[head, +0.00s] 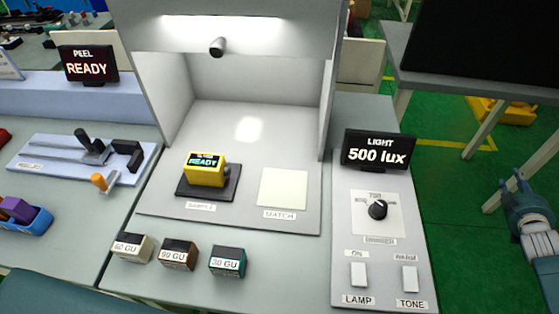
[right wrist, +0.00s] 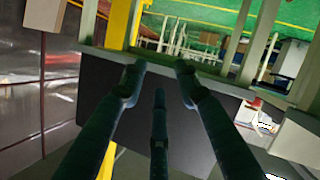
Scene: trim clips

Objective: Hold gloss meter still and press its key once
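The gloss meter (head: 206,176) is a yellow block with a dark display reading READY and a dark knob-like part on its right side. It rests on a black pad (head: 208,195) labelled SAMPLE inside the light booth. Which part is its key is too small to tell. My right gripper (head: 524,208) is at the far right of the head view, over the green floor and well away from the meter. In the right wrist view its fingers (right wrist: 160,78) are spread and hold nothing. My left gripper is not in view.
A pale MATCH plate (head: 283,188) lies right of the meter. Several GU blocks (head: 179,254) stand in front of the booth (head: 155,208). The light panel (head: 379,265) has a knob (head: 377,210) and two switches. A peel tester (head: 80,160) stands left.

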